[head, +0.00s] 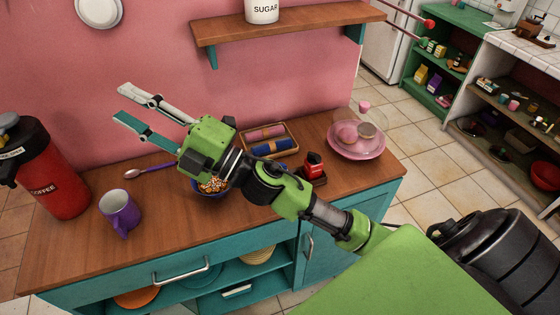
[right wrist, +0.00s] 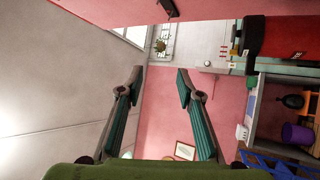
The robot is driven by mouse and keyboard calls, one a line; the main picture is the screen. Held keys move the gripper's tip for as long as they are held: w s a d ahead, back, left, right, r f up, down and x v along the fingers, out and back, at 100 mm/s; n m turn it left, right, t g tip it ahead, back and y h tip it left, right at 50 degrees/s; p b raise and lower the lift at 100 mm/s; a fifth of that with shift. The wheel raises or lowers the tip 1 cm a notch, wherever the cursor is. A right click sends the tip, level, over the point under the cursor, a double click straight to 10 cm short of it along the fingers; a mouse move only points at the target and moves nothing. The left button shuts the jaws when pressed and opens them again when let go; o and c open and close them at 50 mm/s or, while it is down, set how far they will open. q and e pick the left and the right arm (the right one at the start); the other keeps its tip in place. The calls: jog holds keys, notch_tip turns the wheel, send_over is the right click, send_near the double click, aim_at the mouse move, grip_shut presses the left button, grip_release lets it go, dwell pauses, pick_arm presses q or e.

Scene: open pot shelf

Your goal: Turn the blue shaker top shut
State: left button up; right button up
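I cannot make out a blue shaker for certain in either view. A dark blue cylinder (head: 274,147) lies beside a pink one in a small tray (head: 294,128) on the wooden counter, behind my right arm; it may be a rolled cloth. My right gripper (head: 121,101) is raised over the back left of the counter, in front of the pink wall. Its two fingers are spread with nothing between them, as the right wrist view (right wrist: 160,72) also shows. My right arm hides part of the counter's middle. My left gripper is not in view.
A red coffee dispenser (head: 56,178) and a purple mug (head: 121,213) stand at the left. A blue bowl of cereal (head: 213,184) sits under my right arm. A red-and-black item (head: 313,165) and a pink plate (head: 372,151) are further right. A wall shelf (head: 285,23) hangs above.

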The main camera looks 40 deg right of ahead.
jog(key=s+a+n+g+y, duration=0.3)
jog(key=a+n+g+y, duration=0.25)
jog(key=n+g, duration=0.45)
jog(key=n+g+h, duration=0.8)
jog(key=n+h, duration=0.1)
jog(key=h, duration=1.1)
send_near(280, 167)
notch_tip(280, 167, down, 8)
jog(key=p, duration=0.2)
jog(key=shift+f+p, duration=0.2)
jog(key=shift+p, duration=0.15)
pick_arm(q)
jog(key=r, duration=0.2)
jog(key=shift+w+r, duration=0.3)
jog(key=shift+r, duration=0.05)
